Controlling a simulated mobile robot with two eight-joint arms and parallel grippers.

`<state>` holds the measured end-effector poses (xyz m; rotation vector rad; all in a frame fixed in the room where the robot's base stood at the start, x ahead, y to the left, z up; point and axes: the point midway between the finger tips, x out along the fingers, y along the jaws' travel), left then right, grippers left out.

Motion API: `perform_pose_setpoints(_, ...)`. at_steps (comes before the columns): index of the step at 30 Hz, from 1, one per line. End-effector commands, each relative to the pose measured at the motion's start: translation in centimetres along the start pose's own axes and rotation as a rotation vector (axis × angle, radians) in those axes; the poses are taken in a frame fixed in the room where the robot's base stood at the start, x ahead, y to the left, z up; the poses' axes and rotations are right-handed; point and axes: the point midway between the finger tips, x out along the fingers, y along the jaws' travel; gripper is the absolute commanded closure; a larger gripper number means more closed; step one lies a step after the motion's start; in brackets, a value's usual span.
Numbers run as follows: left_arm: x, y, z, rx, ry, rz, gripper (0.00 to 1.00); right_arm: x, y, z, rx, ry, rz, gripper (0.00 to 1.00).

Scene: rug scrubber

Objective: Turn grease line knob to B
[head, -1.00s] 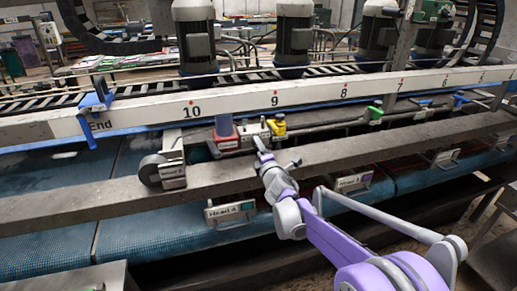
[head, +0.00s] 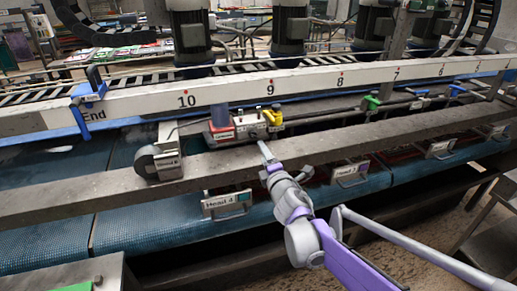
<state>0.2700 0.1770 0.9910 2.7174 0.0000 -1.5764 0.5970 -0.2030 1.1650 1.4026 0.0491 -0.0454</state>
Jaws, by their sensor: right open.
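A small control unit on the machine's long beam holds a red labelled block (head: 221,134), a grey box (head: 248,127) and a yellow handle-like part (head: 273,117). The labels are too small to read surely, so I cannot tell which part is the grease line knob or where it points. My right gripper (head: 264,149) is just in front of and below the grey box and appears apart from it. It is open, with nothing seen between its fingers. My left gripper is not in view.
A grey rail (head: 330,156) runs across in front of the unit. A numbered white beam (head: 150,104) and dark motors (head: 290,35) stand behind it. A roller (head: 146,163) is at its left, and the Head 4 box (head: 226,203) hangs below. Green (head: 371,101) and blue levers lie to the right.

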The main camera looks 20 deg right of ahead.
Motion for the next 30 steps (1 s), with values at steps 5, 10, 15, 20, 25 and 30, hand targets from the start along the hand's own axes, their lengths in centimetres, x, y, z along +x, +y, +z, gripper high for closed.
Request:
perform_pose_setpoints(5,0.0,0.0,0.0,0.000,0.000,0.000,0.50,-0.5,-0.1,0.2,0.035,-0.014,-0.012,0.35)
perform_pose_setpoints(10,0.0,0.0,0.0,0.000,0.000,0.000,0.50,-4.7,-1.6,1.9,0.309,-0.128,-0.116,0.35)
perform_pose_setpoints(15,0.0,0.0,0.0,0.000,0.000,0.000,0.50,-12.8,-6.6,2.4,0.774,-0.321,-0.318,0.35)
perform_pose_setpoints(20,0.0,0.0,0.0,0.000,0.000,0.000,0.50,-21.3,-12.5,-0.1,1.178,-0.499,-0.542,0.35)
perform_pose_setpoints(25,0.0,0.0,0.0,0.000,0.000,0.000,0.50,-28.2,-16.9,-3.6,1.454,-0.643,-0.742,0.35)
perform_pose_setpoints(30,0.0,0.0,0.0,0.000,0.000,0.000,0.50,-31.3,-18.5,-5.5,1.567,-0.710,-0.842,0.35)
